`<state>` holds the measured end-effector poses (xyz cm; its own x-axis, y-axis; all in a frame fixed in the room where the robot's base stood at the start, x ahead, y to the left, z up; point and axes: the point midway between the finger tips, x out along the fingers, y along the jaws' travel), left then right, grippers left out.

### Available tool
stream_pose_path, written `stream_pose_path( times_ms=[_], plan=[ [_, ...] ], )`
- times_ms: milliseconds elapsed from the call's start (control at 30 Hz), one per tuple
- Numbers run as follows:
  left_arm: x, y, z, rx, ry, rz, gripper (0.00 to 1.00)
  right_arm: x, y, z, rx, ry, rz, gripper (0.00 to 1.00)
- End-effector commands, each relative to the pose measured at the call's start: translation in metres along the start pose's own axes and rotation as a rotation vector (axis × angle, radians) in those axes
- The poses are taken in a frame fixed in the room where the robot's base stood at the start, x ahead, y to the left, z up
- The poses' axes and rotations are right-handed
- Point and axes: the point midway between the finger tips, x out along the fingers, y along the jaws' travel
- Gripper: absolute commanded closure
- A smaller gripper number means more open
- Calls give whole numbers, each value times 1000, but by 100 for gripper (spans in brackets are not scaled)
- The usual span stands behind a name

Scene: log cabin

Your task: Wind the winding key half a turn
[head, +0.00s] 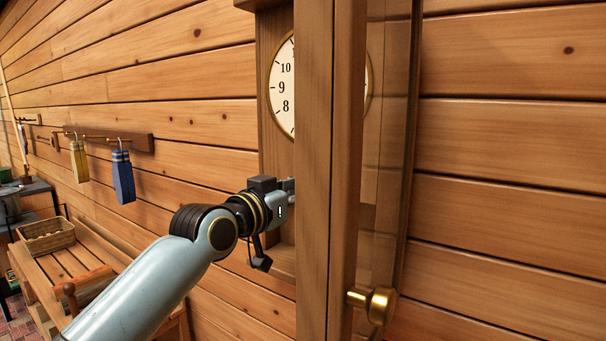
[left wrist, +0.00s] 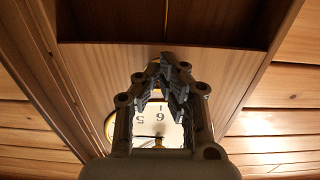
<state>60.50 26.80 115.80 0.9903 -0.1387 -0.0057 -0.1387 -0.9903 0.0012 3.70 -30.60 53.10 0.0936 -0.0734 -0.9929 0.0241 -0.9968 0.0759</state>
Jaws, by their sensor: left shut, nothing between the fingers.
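The wall clock's white dial (head: 283,85) shows numerals 8, 9 and 10 in the head view; the open door frame hides its middle. In the left wrist view the dial (left wrist: 172,134) appears upside down, with 5 and 6 seen between my finger links. My left gripper (left wrist: 168,78) has its fingers drawn together, in front of the clock case below the dial. In the head view my left gripper (head: 284,190) reaches behind the door frame, which hides its fingertips. I cannot make out the winding key for certain in either view. My right gripper is out of view.
The glazed clock door (head: 326,160) stands open across the head view, with a brass knob (head: 378,305) low on it. A basket (head: 46,237) sits on a wooden bench.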

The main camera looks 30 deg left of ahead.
Motion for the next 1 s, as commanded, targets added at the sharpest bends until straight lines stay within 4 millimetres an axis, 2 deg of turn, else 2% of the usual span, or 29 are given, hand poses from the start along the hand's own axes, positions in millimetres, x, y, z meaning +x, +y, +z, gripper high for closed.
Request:
stream_pose_path(
  times_ms=[133, 1000],
  plan=[
    [0, 0, -5, 1, 11, 0, 100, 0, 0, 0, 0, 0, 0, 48],
    [0, -12, -5, 2, 11, 0, 100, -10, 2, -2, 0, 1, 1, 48]
  ],
)
